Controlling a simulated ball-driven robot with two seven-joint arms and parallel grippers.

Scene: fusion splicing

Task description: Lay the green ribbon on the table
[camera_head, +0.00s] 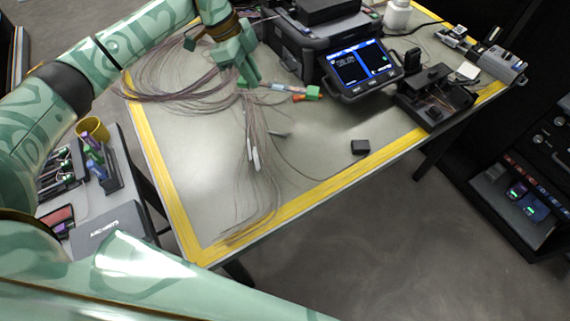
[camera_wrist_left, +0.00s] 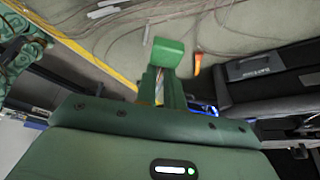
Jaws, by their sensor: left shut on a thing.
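My left gripper (camera_head: 248,72) hangs over the back left of the table (camera_head: 325,150). It is shut on a thin ribbon, which the fingers mostly hide. In the left wrist view, pale strands (camera_wrist_left: 152,84) show beside the fingers of this gripper (camera_wrist_left: 168,55). I take them to be the green ribbon, but its green colour cannot be made out. Many loose fibres (camera_head: 165,82) fan out beside and below the gripper, some with white sleeves (camera_head: 253,155). My right gripper is not in view.
A splicer with a lit screen (camera_head: 362,66) stands at the back. Right of the gripper lie an orange piece (camera_head: 300,98) and a green piece (camera_head: 313,92). The table's middle is mostly clear, within yellow edge tape.

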